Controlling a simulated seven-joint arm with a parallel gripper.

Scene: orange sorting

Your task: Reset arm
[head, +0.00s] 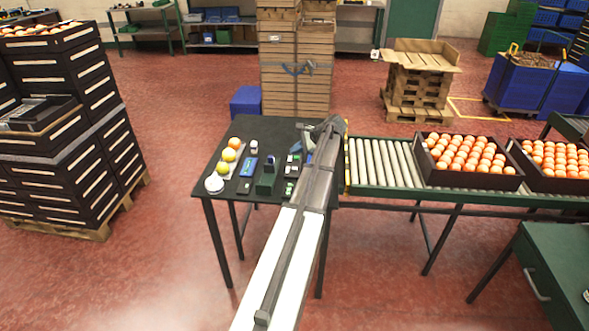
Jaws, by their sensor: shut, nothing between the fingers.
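My arm (278,262) reaches up from the bottom of the head view and over the right part of a dark table. My gripper (308,140) is small and partly covered by the arm's grey end links, above the table's back right area. It is shut and holds nothing. On the table's left side, an orange (234,143), a yellow fruit (228,155) and another yellowish fruit (222,168) lie in a line, apart from my gripper. A round white item (214,184) is in front of them.
The dark table (225,200) also bears a blue device (249,167), a green holder (266,184) and small green items (290,188). A roller conveyor (375,163) adjoins on the right, with an orange-filled crate (470,178). Stacked wooden crates (295,95) stand behind the table.

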